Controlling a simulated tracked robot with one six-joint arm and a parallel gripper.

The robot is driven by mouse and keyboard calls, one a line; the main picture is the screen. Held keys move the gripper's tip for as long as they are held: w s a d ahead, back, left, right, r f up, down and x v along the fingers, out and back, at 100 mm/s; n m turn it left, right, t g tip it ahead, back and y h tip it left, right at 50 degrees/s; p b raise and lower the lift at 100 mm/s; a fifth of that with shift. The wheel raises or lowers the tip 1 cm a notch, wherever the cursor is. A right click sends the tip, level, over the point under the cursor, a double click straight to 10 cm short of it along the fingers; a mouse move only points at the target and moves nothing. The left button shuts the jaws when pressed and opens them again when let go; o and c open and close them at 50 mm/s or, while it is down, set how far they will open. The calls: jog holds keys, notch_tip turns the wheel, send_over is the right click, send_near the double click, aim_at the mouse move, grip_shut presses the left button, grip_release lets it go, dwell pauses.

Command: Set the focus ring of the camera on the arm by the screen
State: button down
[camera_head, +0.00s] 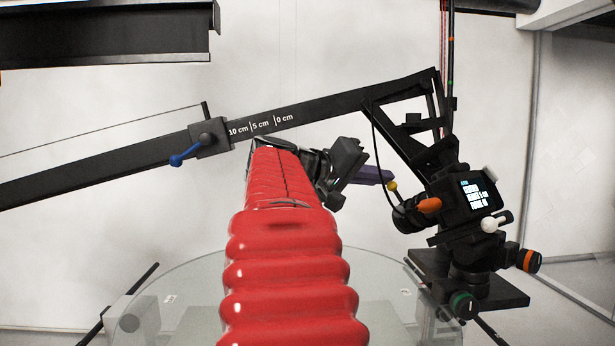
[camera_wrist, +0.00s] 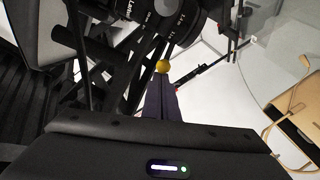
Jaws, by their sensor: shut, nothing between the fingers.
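In the head view the dark camera (camera_head: 462,205) sits at the right end of the boom arm, with a small lit screen (camera_head: 478,192) whose text is too small to read surely. Its lens (camera_head: 408,216) faces left. A yellow ball (camera_head: 392,185) stands out near the lens. In the wrist view the lens (camera_wrist: 184,22) shows white scale marks on its rings, and the yellow ball (camera_wrist: 162,66) is just below it. My gripper (camera_head: 386,175) is shut, its purple fingertips (camera_wrist: 161,80) right at the ball. I cannot tell if they touch.
The camera also carries an orange handle (camera_head: 430,205) and a white handle (camera_head: 495,222). Orange (camera_head: 529,261) and green (camera_head: 463,304) knobs sit below. The black boom (camera_head: 325,110) with a blue-levered slider (camera_head: 208,138) crosses behind my arm. A round glass table (camera_head: 190,275) lies below.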

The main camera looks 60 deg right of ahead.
jog(key=shift+w+a+f, duration=0.2)
jog(key=shift+a+f, duration=0.2)
jog(key=shift+a, duration=0.3)
jog(key=w+a+r, duration=0.2)
jog(key=w+a, duration=0.4)
jog(key=a, duration=0.1)
jog(key=shift+w+r, duration=0.15)
jog(key=shift+r, duration=0.1)
dwell(0.6)
dwell(0.5)
